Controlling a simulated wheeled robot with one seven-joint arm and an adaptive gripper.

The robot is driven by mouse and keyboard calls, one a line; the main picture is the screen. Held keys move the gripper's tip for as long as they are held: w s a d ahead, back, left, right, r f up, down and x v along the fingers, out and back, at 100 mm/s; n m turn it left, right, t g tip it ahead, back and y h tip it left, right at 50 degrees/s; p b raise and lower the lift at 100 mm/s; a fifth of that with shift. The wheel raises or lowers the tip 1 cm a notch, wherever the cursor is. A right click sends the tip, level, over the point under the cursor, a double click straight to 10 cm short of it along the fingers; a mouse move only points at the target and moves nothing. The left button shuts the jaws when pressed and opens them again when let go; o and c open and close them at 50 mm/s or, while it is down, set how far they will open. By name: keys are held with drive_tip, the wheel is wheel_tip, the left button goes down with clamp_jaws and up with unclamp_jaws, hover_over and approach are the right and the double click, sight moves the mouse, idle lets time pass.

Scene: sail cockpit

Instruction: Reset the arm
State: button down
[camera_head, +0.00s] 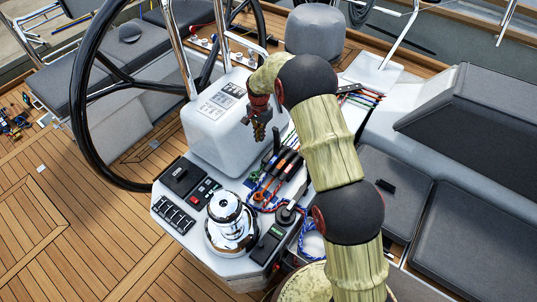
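My arm rises from the bottom right in pale green-yellow links with dark joints. It bends over at the top, so its end points down. My gripper (259,130) hangs in front of the right side of the white pedestal (205,135), above the rope clutches. Its fingers are small and dark in this view, and I cannot tell whether they are open or shut. I see no object clearly held in it.
A chrome winch (231,222), black rope clutches (287,163) and a lever stand on the console below my gripper. A large black steering wheel (83,120) is at left. Grey cushions (475,235) lie at right. The teak deck (80,225) at lower left is clear.

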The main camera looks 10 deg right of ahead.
drive_tip(key=shift+f, duration=0.1)
idle(0.4)
drive_tip(key=s+d+n+g, duration=0.1)
drive_tip(key=s+n+g, duration=0.1)
drive_tip(key=s+n, duration=0.45)
drive_tip(key=s+d+r+t+b, duration=0.2)
drive_tip(key=s+r, duration=0.5)
drive_tip(key=s, duration=0.4)
drive_tip(key=s+d+r+n+t+b, duration=0.1)
drive_tip(key=s+d+r+t+b, duration=0.2)
drive_tip(key=s, duration=0.9)
drive_tip(key=s+d+r+n+t+b, duration=0.1)
drive_tip(key=s+d+r+t+b, duration=0.1)
drive_tip(key=s+d+r+b, duration=0.2)
drive_tip(key=shift+s+r+t+b, duration=0.3)
drive_tip(key=shift+s+r+b, duration=1.45)
drive_tip(key=shift+s+r, duration=2.65)
